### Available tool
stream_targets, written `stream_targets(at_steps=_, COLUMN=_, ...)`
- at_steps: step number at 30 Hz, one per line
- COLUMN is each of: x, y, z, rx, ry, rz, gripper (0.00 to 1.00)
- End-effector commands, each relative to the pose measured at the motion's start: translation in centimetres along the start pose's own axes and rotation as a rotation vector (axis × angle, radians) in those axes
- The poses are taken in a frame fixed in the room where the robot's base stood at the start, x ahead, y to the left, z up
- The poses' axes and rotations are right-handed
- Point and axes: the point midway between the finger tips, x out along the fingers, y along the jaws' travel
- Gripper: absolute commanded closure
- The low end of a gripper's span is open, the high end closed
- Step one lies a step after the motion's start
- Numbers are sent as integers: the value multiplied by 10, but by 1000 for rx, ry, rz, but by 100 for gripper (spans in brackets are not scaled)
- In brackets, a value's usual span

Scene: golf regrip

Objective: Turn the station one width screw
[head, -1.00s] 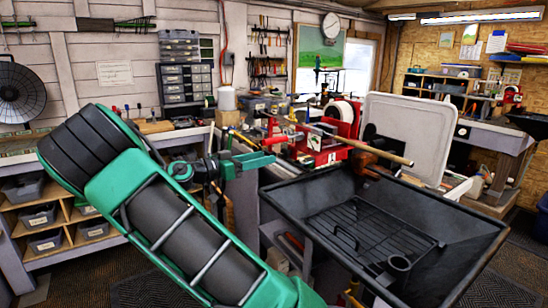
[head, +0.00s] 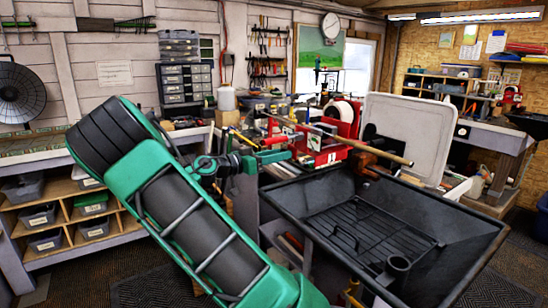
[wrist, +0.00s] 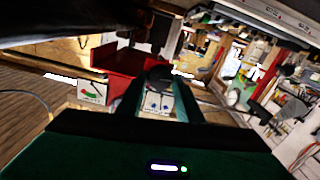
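The red vise station (head: 325,152) stands on the bench, with a long wooden shaft (head: 350,141) lying across it. In the wrist view the red part (wrist: 112,67) is ahead of my gripper. A dark round knob (wrist: 158,76), probably the width screw, shows just beyond the fingertips, about midway between them. My gripper (head: 288,153) is close to the left side of the red station. Its green fingers are apart, and a white card with blue marks (wrist: 158,104) shows between them in the wrist view (wrist: 157,88). I cannot tell whether the fingers touch the knob.
A black tray with a wire grid (head: 370,235) stands in front of the bench at the right. A white board (head: 408,135) stands behind it. A white bottle (head: 227,98) and tools crowd the bench. A second card (wrist: 91,92) is left of the fingers.

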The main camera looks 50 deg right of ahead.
Motion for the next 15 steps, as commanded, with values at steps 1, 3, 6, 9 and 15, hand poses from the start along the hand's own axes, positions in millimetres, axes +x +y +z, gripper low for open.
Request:
stream_targets(at_steps=1, x=0, y=-2, z=0, rx=1, ry=0, rz=-4, gripper=90)
stream_targets(at_steps=3, x=-1, y=-2, z=0, rx=0, ry=0, rz=-5, gripper=90)
stream_targets(at_steps=6, x=-1, y=-2, z=0, rx=-5, ry=1, rz=-6, gripper=90)
stream_targets(at_steps=9, x=-1, y=-3, z=0, rx=-22, ry=1, rz=-7, gripper=90)
stream_targets(at_steps=15, x=-2, y=-4, z=-1, rx=-110, ry=2, rz=-8, gripper=90)
